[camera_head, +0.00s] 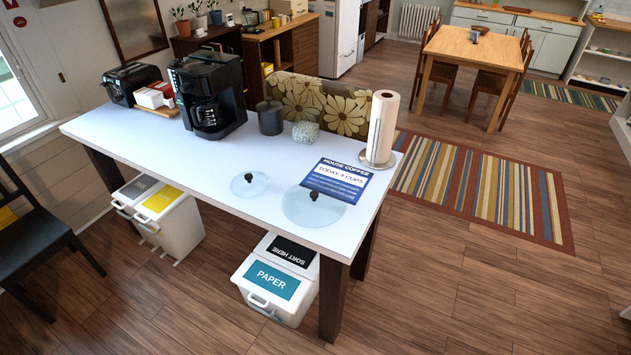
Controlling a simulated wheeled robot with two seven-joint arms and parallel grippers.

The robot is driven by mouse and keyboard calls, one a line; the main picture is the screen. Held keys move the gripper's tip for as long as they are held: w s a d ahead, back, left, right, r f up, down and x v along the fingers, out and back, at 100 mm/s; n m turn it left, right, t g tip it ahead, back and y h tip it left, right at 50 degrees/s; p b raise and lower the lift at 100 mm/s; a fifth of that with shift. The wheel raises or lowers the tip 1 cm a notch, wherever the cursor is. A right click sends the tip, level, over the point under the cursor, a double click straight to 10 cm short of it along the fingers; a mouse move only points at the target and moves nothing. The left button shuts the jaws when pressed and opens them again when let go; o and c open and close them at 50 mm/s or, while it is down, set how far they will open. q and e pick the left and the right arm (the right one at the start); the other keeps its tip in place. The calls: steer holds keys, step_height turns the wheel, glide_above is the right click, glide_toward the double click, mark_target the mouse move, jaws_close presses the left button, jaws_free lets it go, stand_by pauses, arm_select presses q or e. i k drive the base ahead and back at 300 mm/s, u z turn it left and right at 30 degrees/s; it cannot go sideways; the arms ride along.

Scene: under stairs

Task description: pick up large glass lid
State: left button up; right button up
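The large glass lid (300,211) lies flat near the front right corner of the white table. It is clear, round and has a black knob in its middle. Its far edge meets or overlaps a blue coffee sign (338,180); I cannot tell if they touch. A smaller glass lid (243,188), also with a black knob, lies to its left with a gap between them. Neither of my grippers shows in the head view.
The white table (150,140) also bears a black coffee maker (208,95), a toaster (130,82), a dark canister (270,118), a small speckled bowl (305,132) and a paper towel roll (382,128). Bins, including a PAPER bin (275,285), stand below. A black chair (35,225) is at left.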

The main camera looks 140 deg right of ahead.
mark_target(310, 204)
steer(key=z, duration=0.35)
steer(key=k, duration=1.6)
steer(key=z, duration=1)
